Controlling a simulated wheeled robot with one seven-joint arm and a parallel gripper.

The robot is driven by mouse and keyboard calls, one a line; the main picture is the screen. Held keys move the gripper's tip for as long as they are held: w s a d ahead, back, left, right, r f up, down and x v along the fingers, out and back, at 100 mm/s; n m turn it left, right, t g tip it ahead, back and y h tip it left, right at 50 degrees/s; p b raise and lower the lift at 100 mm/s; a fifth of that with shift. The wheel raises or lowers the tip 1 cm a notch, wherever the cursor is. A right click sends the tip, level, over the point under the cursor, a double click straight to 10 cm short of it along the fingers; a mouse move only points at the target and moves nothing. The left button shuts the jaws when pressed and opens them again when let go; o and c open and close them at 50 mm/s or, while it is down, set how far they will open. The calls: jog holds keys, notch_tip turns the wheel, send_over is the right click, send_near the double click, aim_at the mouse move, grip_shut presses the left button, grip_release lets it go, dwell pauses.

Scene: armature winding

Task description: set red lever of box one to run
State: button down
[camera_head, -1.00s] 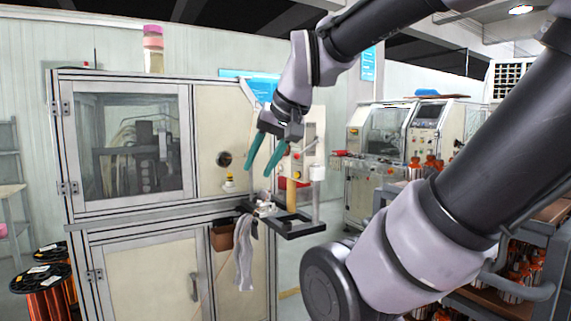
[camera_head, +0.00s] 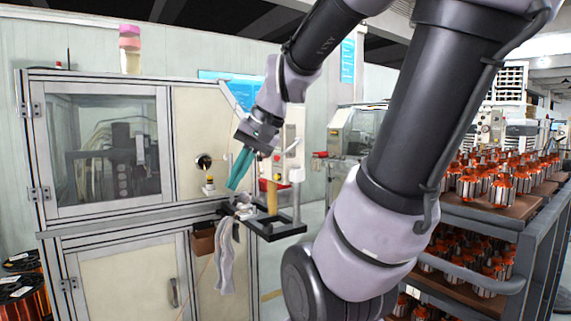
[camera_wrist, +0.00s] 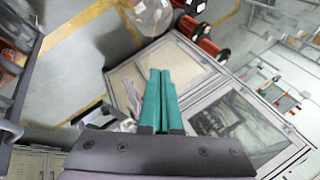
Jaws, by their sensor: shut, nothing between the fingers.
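My gripper (camera_head: 236,184) is in front of the right part of the winding machine in the head view. Its two green fingers lie together, shut and empty, and they also show in the wrist view (camera_wrist: 159,75). The machine (camera_head: 190,100) is a pale cabinet with a glazed door on its left. A small control panel (camera_head: 282,170) stands just right of the fingers, partly hidden by my gripper. No red lever can be made out clearly, and I cannot tell which machine is box one.
A small dark shelf (camera_head: 280,231) juts from the machine below my gripper, with a grey cloth (camera_head: 226,262) hanging beside it. A rack (camera_head: 535,235) of orange-topped armatures stands at the right. Wire spools (camera_head: 22,297) stand at the lower left.

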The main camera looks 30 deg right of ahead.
jog(key=w+d+f+m+t+y, duration=0.2)
jog(key=w+d+m+t+y, duration=0.2)
jog(key=w+d+m+y, duration=0.55)
jog(key=w+d+f+m+t+h, duration=0.1)
jog(key=d+m+t+h, duration=0.1)
jog(key=d, duration=0.6)
jog(key=w+d+f+m+t+h, duration=0.1)
jog(key=d+t+h, duration=0.3)
jog(key=d, duration=0.5)
jog(key=w+d+f+m+t+h, duration=0.1)
jog(key=w+d+m+t+h, duration=0.2)
jog(key=d, duration=0.6)
jog(key=shift+w+f+t, duration=0.15)
jog(key=shift+w+t, duration=0.05)
jog(key=shift+t, duration=0.2)
send_near(288, 149)
jog(key=w+a+f, duration=0.1)
jog(key=w+f, duration=0.3)
jog(key=f, duration=0.1)
jog(key=a, duration=0.1)
jog(key=w+a+r, duration=0.1)
jog(key=w+a, duration=0.1)
jog(key=shift+w+a+r, duration=0.15)
jog(key=shift+a+r, duration=0.1)
jog(key=shift+r, duration=0.05)
